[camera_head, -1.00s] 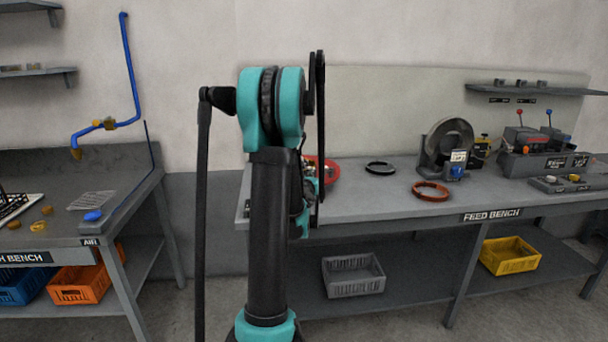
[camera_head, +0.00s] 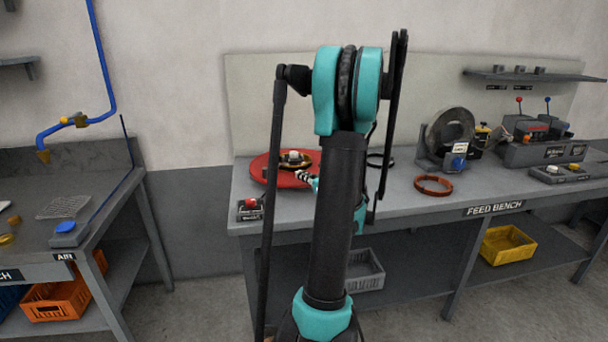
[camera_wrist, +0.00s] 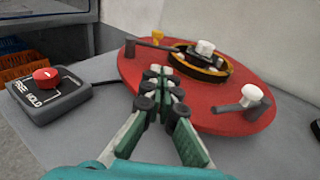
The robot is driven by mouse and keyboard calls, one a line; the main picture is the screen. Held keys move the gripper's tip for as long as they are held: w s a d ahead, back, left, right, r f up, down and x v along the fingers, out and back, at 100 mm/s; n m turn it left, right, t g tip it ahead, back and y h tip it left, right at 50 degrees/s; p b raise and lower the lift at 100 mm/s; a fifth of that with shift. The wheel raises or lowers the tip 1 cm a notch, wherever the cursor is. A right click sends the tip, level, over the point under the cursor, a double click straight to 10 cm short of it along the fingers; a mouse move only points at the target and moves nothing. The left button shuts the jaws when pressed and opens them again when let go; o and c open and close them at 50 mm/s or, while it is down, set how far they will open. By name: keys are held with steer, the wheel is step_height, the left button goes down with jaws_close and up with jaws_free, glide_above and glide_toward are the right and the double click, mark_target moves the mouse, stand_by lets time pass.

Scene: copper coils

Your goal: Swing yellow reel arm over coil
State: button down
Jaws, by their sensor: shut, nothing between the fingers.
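The red reel disc (camera_wrist: 205,110) lies flat on the bench. It also shows in the head view (camera_head: 270,170), left of my arm. A coil with a copper-gold rim (camera_wrist: 222,76) sits around the hub with its white knob (camera_wrist: 205,47). A dark arm with a white knob (camera_wrist: 252,94) is at the disc's right. My gripper (camera_wrist: 163,78) is shut and empty over the near left part of the disc.
A control box with a red button (camera_wrist: 45,75) lies left of the disc. The feed bench (camera_head: 400,195) bears a black ring, an orange coil (camera_head: 433,185) and a machine with a grey wheel (camera_head: 450,130) to the right. Another bench (camera_head: 100,215) stands at the left.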

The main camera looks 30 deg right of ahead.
mark_target(279, 165)
steer(key=x, duration=1.1)
steer(key=shift+w+a, duration=0.15)
steer(key=shift+w, duration=0.15)
steer(key=shift+w, duration=1.1)
steer(key=shift+f, duration=0.1)
steer(key=v, duration=1.2)
steer(key=shift+s, duration=0.1)
